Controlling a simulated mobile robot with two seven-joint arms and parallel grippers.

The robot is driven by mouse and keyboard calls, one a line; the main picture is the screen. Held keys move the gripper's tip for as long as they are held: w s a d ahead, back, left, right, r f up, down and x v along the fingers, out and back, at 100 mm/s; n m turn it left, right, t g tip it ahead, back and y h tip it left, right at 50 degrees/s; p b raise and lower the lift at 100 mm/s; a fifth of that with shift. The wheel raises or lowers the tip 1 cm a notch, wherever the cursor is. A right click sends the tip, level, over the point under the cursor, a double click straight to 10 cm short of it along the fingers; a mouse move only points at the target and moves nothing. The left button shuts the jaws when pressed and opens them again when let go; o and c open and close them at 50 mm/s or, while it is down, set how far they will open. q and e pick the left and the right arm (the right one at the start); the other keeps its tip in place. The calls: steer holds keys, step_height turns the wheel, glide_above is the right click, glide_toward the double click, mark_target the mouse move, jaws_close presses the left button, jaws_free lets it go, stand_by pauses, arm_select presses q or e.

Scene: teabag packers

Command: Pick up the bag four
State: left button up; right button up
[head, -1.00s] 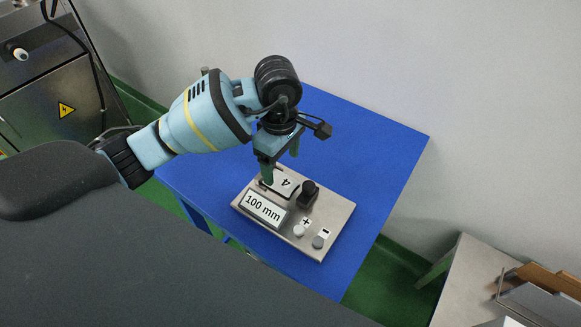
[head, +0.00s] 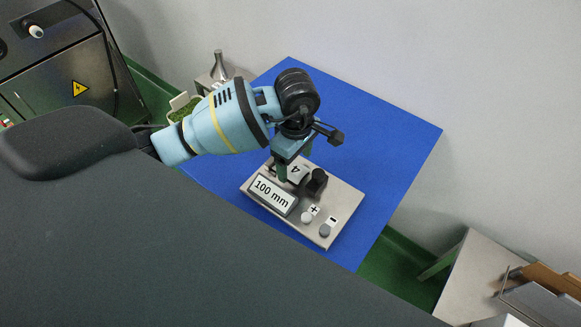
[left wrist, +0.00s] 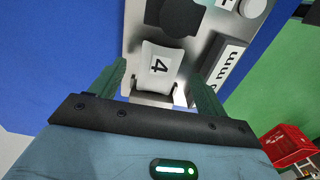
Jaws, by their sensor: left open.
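In the head view the bag (head: 295,171) is partly hidden by my left gripper. My left gripper (head: 294,166) is open and points down over the device; in the left wrist view its green fingers (left wrist: 160,80) stand either side of the bag. I cannot tell whether they touch it. My right gripper is not in view.
The metal device (head: 340,207) has a "100 mm" display (head: 273,194), a black knob (head: 316,182) and plus and minus buttons. It stands on a blue table (head: 390,140). A red crate (left wrist: 288,143) is at lower right in the wrist view. A grey side table (head: 462,275) stands at right.

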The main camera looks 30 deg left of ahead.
mark_target(296, 171)
arm_select(q)
steer(key=shift+f, duration=1.05)
steer(key=c, duration=1.1)
